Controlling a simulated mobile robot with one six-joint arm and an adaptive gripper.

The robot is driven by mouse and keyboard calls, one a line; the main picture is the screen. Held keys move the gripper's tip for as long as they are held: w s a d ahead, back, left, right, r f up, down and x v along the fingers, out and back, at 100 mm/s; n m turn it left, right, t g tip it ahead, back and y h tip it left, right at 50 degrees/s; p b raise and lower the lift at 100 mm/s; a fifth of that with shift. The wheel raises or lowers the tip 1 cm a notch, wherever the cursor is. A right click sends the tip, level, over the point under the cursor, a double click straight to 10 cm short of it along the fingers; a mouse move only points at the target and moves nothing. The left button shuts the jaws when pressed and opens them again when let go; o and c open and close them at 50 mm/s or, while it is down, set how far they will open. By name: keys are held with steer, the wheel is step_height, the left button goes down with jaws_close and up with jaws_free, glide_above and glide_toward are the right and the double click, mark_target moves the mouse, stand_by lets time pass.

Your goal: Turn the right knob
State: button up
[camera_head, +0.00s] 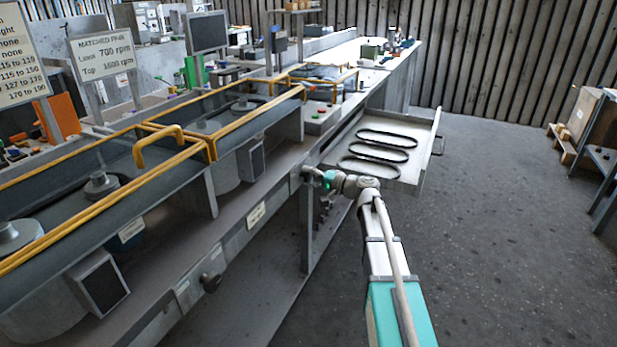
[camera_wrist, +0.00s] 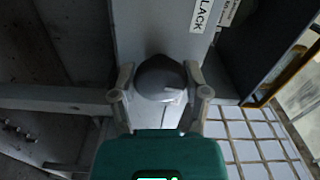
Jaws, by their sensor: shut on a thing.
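The right knob (camera_wrist: 160,72) is a dark round knob with a pale mark, on the grey front rail of the bench. In the wrist view it sits between the two fingers of my gripper (camera_wrist: 159,84), which are shut on it from both sides. In the head view my gripper (camera_head: 313,175) reaches the rail from the right, and its fingers largely hide this knob. The other knob (camera_head: 210,282), dark and round, stands on the same rail further left, apart from my gripper.
An open drawer (camera_head: 432,150) holding several black belts juts out behind my arm. A label (camera_wrist: 203,14) reading "LACK", partly cut off, sits by the knob. Yellow guard rails (camera_head: 185,155) run along the bench top.

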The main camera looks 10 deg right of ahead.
steer(key=shift+n, duration=0.4)
steer(key=o, duration=1.2)
steer(key=shift+c, duration=0.2)
steer(key=v, duration=1.2)
